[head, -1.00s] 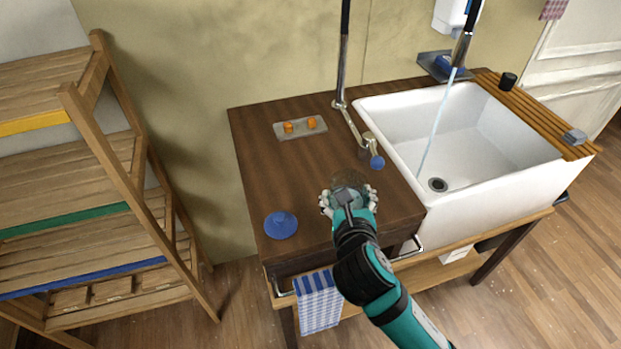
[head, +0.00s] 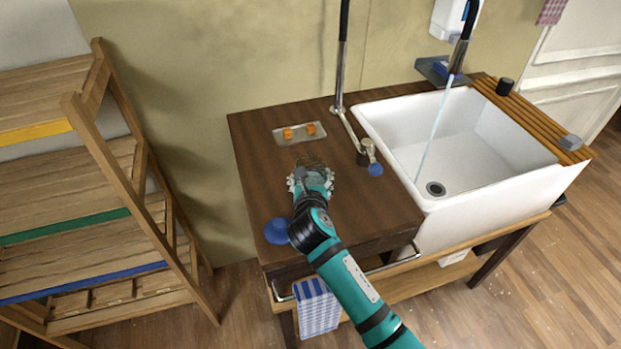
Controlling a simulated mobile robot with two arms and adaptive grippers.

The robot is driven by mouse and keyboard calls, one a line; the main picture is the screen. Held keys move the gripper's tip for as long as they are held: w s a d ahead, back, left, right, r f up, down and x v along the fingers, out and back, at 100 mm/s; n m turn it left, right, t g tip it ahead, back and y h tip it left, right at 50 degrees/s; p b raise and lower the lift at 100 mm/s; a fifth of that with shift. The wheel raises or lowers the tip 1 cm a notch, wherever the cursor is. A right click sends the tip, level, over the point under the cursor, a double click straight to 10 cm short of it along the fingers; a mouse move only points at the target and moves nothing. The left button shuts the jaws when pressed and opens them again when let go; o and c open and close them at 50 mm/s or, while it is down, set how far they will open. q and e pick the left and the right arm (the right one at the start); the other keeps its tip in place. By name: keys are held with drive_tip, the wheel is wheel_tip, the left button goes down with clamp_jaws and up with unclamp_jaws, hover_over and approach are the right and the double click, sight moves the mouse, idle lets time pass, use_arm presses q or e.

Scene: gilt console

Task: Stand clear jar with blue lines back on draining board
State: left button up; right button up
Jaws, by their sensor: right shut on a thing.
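My right gripper (head: 311,174) is over the dark wooden counter (head: 255,150), left of the sink. It is shut on a see-through, brownish-looking thing (head: 310,161), which seems to be the clear jar. The fingers hide most of it, and I cannot make out blue lines. I cannot tell whether it touches the counter. A slatted wooden board (head: 535,122), perhaps the draining board, lies along the sink's right side. My left gripper is not in view.
A grey tray with orange knobs (head: 300,133) lies behind my gripper. A blue disc (head: 276,231) is partly behind my arm. A tap with a blue knob (head: 375,169) stands beside the white sink (head: 390,150), where water runs. A wooden shelf rack (head: 80,190) stands left.

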drive_tip(key=o, duration=1.6)
drive_tip(key=shift+f, duration=0.1)
drive_tip(key=v, duration=1.2)
drive_tip(key=shift+s, duration=0.1)
